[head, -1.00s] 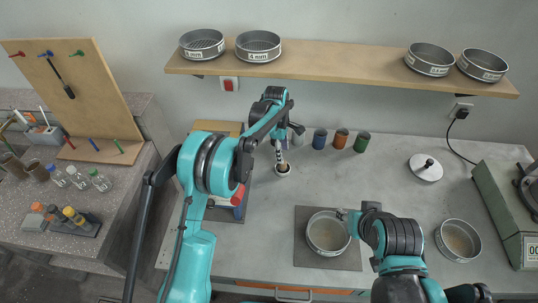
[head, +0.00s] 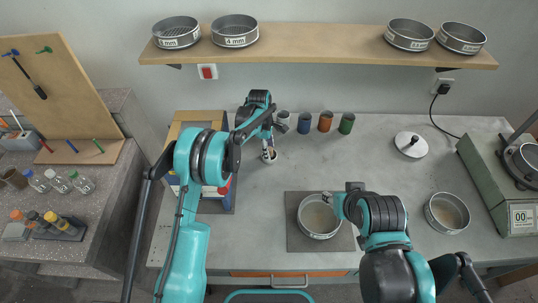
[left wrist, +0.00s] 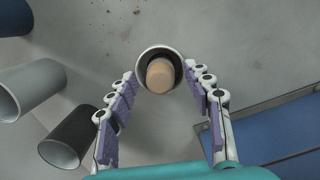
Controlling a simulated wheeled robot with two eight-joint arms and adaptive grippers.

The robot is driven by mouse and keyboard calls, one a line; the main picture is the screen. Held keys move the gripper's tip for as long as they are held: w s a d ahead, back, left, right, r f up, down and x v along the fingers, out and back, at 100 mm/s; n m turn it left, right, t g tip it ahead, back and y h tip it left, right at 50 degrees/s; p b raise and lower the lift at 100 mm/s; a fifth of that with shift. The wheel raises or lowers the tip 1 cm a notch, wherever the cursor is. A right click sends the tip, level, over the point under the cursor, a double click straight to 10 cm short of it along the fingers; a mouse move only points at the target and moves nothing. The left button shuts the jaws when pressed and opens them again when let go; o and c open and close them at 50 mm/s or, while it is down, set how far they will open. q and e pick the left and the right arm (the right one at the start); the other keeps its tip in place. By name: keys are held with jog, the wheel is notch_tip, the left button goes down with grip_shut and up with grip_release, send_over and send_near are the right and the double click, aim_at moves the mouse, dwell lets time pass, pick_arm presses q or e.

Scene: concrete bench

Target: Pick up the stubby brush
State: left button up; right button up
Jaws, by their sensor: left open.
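A stubby brush (left wrist: 160,74) appears to stand in a small pale cup (left wrist: 141,57); its rounded tan end shows from above in the left wrist view, and the rest is hidden. The cup also shows in the head view (head: 269,156). My left gripper (left wrist: 162,100) is open above the cup, with its two purple-padded fingers on either side, and nothing is held. In the head view my left gripper (head: 268,140) hangs over the cup. My right gripper (head: 329,197) is over the rim of a metal sieve; its fingers are too small to read.
Several coloured canisters, such as the blue one (head: 305,123), stand behind and to the right of the cup. A dark mat (head: 294,240) lies under the sieve (head: 318,232). A dark brush (head: 40,92) hangs on a pegboard (head: 80,95).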

aim_at(270, 149)
pick_arm(q)
grip_shut()
jog(key=shift+r, duration=0.15)
notch_tip(270, 149, up, 4)
jog(key=shift+f+p, duration=0.1)
jog(key=shift+p, duration=0.5)
jog(key=s+d+r+p, duration=0.2)
jog(key=s+d+r, duration=0.4)
jog(key=d, duration=0.4)
jog(key=shift+r, duration=0.5)
